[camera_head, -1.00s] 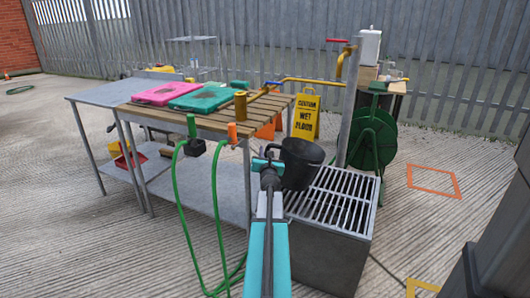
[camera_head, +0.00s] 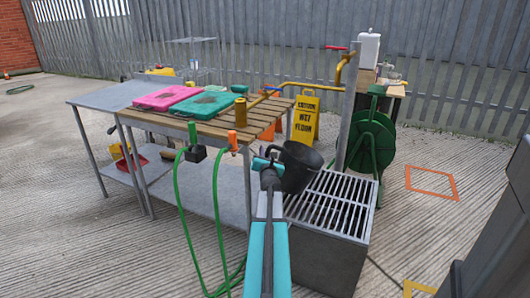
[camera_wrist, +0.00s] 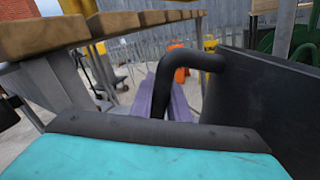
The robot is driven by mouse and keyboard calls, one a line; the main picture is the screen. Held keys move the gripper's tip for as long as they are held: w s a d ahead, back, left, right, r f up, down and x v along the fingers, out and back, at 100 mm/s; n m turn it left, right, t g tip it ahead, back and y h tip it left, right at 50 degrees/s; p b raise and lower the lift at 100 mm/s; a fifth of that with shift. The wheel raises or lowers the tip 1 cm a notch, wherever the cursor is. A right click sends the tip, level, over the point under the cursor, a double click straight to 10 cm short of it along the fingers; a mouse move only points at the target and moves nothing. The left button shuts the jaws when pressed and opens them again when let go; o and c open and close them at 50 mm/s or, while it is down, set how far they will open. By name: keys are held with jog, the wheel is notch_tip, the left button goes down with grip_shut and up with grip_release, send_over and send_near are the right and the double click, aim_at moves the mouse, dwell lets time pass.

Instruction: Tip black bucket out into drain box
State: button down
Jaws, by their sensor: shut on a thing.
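The black bucket (camera_head: 300,166) is held above the left back part of the drain box (camera_head: 322,254), a grey box with a barred grate on top. In the head view the bucket is tilted, its open mouth turned up and to the right. My gripper (camera_head: 268,163) is at the bucket's left side, shut on it. In the wrist view the bucket (camera_wrist: 275,105) fills the right side, with its black handle (camera_wrist: 185,58) reaching in front of my gripper. The inside of the bucket is mostly hidden.
A slatted wooden bench (camera_head: 215,117) with pink and green boards stands left of the drain box. A green hose (camera_head: 180,215) hangs at its front. A metal post (camera_head: 350,110) with yellow pipe and a green hose reel (camera_head: 372,140) stand behind the box. Open concrete lies to the right.

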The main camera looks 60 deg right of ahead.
jog(key=shift+s+d+r+m+p, duration=0.15)
jog(key=shift+r+m+p, duration=0.4)
jog(key=shift+p, duration=0.7)
jog(key=shift+s+d+r+m+p, duration=0.1)
jog(key=shift+s+r+m+p, duration=0.15)
jog(key=shift+r+p, duration=0.75)
jog(key=shift+s+d+r+m+p, duration=0.1)
jog(key=shift+r+m+p, duration=0.35)
jog(key=shift+p, duration=1)
jog(key=shift+s+d+r+m+p, duration=0.3)
jog(key=shift+s+r+m+p, duration=0.25)
jog(key=shift+p, duration=1.3)
jog(key=shift+s+d+r+m+p, duration=0.35)
jog(key=shift+r+m+p, duration=0.3)
jog(key=shift+p, duration=1.2)
jog(key=shift+s+d+r+m+p, duration=0.3)
jog(key=shift+s+m+p, duration=0.15)
jog(key=shift+p, duration=0.55)
jog(key=shift+s+d+r+m+p, duration=0.25)
jog(key=shift+s+p, duration=0.2)
jog(key=shift+p, duration=0.55)
jog(key=shift+s+d+m+p, duration=0.15)
jog(key=shift+s+m+p, duration=0.1)
jog(key=shift+p, duration=0.25)
